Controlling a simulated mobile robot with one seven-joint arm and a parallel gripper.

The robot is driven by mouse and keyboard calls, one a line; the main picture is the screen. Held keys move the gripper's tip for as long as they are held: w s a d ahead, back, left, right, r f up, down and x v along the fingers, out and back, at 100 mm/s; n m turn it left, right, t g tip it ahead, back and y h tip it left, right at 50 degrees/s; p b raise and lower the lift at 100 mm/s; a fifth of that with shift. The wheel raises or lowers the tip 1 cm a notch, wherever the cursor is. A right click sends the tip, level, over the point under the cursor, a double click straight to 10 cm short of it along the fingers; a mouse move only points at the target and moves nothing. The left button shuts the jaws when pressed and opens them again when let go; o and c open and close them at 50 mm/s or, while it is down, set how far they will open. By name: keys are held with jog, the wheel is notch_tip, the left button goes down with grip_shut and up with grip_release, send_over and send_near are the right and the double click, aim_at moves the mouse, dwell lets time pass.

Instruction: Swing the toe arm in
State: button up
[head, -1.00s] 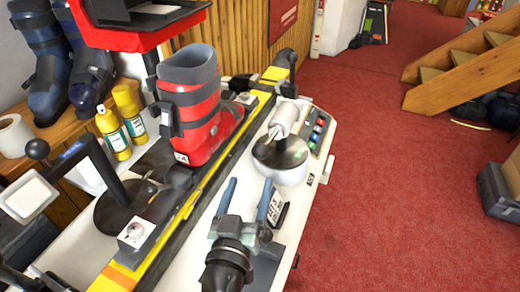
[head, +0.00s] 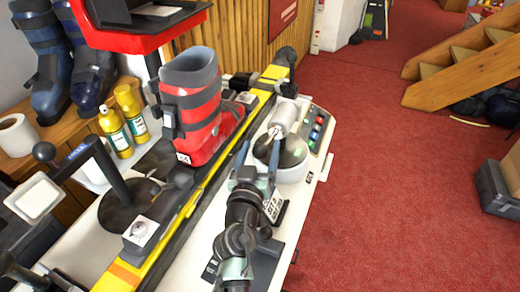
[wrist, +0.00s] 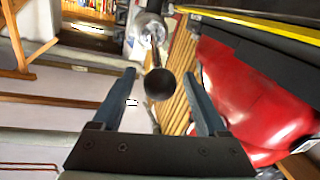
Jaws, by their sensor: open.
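My gripper (head: 258,162) is open and reaches over the white bench toward the silver cylinder (head: 286,114) beside the boot's front. In the wrist view, a black ball knob (wrist: 159,85) on a thin rod shows between the spread fingers of my gripper (wrist: 164,74), with room on both sides. The rod runs up to the silver cylinder (wrist: 149,28). This looks like the toe arm, though I cannot read a label on it. In the head view my fingers partly cover the knob area. I cannot tell whether the knob is touched.
A red boot (head: 190,105) stands on the yellow-edged ski (head: 212,185) left of my gripper. A black arm with a ball knob and white pad (head: 34,198) is at the left. A button panel (head: 316,130) lies right of the cylinder. Red carpet (head: 400,200) is open at right.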

jog(key=shift+c, duration=0.3)
grip_shut()
dwell(1.1)
